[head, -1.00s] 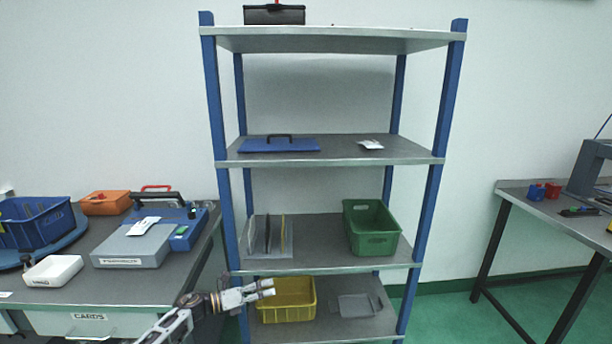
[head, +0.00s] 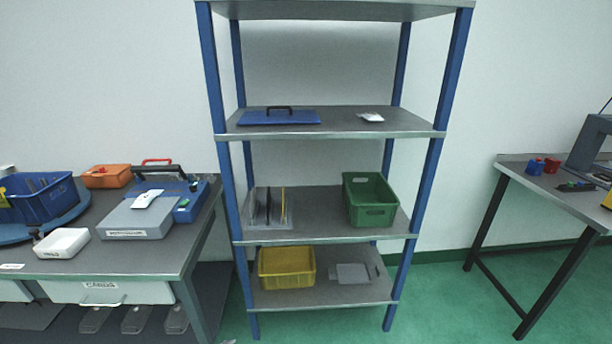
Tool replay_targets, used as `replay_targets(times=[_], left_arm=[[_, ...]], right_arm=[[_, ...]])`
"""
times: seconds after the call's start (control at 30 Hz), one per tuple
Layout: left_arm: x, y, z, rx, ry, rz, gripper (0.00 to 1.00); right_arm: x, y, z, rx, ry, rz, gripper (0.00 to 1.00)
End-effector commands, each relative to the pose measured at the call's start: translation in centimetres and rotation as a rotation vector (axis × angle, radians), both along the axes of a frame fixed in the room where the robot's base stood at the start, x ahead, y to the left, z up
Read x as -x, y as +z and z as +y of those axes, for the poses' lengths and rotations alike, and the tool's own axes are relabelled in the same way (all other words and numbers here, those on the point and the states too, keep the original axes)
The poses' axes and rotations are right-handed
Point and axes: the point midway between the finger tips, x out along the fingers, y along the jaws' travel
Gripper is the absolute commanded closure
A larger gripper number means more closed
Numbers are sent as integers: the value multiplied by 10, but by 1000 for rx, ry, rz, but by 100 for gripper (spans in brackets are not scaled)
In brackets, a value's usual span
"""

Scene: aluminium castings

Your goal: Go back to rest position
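Neither of my grippers shows clearly in the head view now. Only a tiny pale bit shows at the bottom edge, and I cannot tell what it is. The shelf unit (head: 330,136) with blue posts stands in front of me. A yellow bin (head: 286,268) sits on its lowest shelf with a grey tray (head: 352,274) to the right. A green bin (head: 370,200) and a clear divided holder (head: 267,208) stand on the shelf above. A blue lid with a handle (head: 279,117) and a small white packet (head: 371,117) lie on the higher shelf.
On the left, a workbench (head: 95,262) holds a blue crate (head: 38,198), an orange bin (head: 106,176), a grey case (head: 138,220) and a white box (head: 62,243). On the right, a table (head: 560,188) carries small red and blue parts. Green floor (head: 440,300) is open between shelf and table.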

Motion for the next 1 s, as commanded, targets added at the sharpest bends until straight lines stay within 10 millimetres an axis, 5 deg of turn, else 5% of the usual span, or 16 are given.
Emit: replay_targets(times=[0.2, 0.5, 1.0], left_arm=[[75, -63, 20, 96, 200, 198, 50], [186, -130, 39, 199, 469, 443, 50], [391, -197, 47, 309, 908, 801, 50]], right_arm=[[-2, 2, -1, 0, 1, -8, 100], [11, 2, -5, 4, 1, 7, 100], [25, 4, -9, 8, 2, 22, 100]])
